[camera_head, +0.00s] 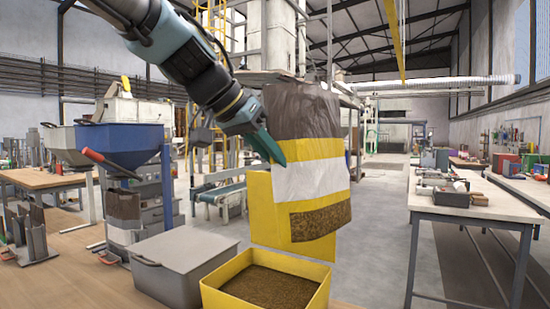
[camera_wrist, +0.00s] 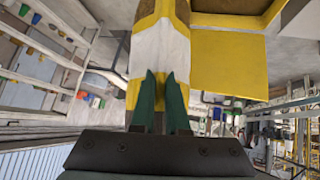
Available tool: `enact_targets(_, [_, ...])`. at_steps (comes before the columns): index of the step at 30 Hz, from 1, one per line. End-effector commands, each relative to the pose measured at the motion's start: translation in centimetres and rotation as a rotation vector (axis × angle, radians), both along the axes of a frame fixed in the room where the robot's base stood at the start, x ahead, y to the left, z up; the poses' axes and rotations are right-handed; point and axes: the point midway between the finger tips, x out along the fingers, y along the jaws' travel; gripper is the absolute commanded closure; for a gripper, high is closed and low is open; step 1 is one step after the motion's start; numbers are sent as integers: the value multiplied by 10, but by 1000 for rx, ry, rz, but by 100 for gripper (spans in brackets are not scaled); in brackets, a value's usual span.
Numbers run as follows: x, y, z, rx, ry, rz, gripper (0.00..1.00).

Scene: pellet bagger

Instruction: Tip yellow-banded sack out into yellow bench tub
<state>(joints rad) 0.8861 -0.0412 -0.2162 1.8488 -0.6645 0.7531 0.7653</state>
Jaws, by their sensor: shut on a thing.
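The yellow-banded sack (camera_head: 308,180) hangs in the air in the head view, slightly tilted. It is brown at the top, with yellow and white bands and brown pellets showing at its lower end. My gripper (camera_head: 274,155) is shut on its left side. In the wrist view, my green fingers (camera_wrist: 160,85) close on the sack (camera_wrist: 160,45). The yellow bench tub (camera_head: 222,298) stands below the sack, with brown pellets inside and a tall yellow panel (camera_head: 262,210) at its back. Whether pellets are falling is not visible.
A grey lidded box (camera_head: 185,262) stands left of the tub on the wooden bench. Behind it are more sacks (camera_head: 124,207) and a blue hopper (camera_head: 120,145). A worktable (camera_head: 480,200) with tools stands at right, across open floor.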

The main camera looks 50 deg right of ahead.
Motion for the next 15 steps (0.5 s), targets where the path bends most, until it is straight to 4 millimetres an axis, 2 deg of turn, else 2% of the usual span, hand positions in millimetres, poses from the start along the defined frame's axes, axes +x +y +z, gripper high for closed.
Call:
enact_targets(1, [0,0,-11,-3,-1,0,100])
enact_targets(5, [0,0,-31,-3,-1,0,100])
enact_targets(15, [0,0,-112,-3,-1,0,100])
